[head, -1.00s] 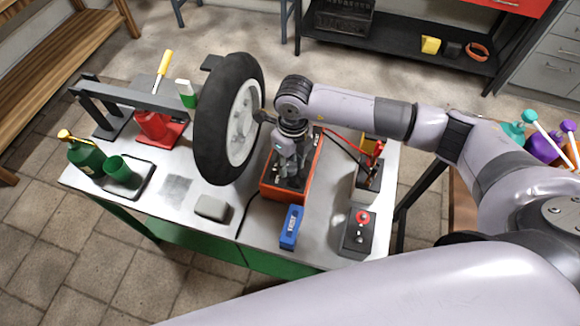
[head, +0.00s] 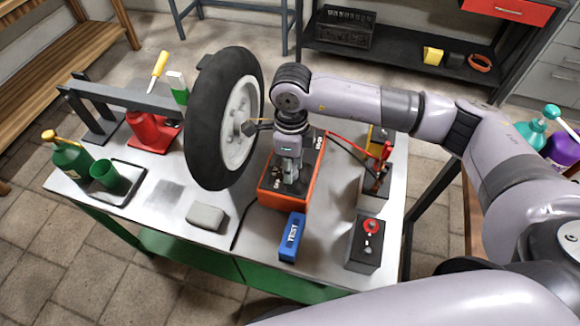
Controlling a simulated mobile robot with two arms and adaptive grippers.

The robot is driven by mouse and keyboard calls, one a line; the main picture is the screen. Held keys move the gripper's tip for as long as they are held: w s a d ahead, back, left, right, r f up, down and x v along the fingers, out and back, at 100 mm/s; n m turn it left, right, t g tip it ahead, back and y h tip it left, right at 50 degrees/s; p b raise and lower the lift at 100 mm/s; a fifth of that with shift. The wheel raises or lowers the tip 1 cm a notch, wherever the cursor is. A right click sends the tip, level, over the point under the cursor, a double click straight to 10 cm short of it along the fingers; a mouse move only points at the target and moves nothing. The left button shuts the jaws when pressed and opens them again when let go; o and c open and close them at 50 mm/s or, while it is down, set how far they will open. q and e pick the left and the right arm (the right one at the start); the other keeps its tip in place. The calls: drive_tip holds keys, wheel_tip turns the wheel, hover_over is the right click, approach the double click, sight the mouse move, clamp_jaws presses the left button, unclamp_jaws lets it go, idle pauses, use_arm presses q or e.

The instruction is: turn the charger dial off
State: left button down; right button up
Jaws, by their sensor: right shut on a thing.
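The charger is an orange box with a dark top panel (head: 312,165), standing on the metal workbench in the head view. Red and black cables run from it to the right. My right gripper (head: 289,182) points down over the charger's top panel. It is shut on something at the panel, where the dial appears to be. The gripper covers the dial, so its setting cannot be read. My left gripper is not in view.
A wheel (head: 226,118) stands close left of my right gripper. A blue TEST box (head: 292,238) lies in front of the charger. A box with a red button (head: 365,243) and a battery (head: 374,187) stand right. A grey block (head: 206,216) lies front left.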

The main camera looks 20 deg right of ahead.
idle(0.3)
drive_tip(key=o, duration=1.2)
drive_tip(key=shift+c, duration=0.2)
drive_tip(key=shift+r, duration=0.2)
wheel_tip(320, 180, up, 12)
drive_tip(key=shift+w+d+f, duration=0.2)
drive_tip(key=shift+w, duration=0.15)
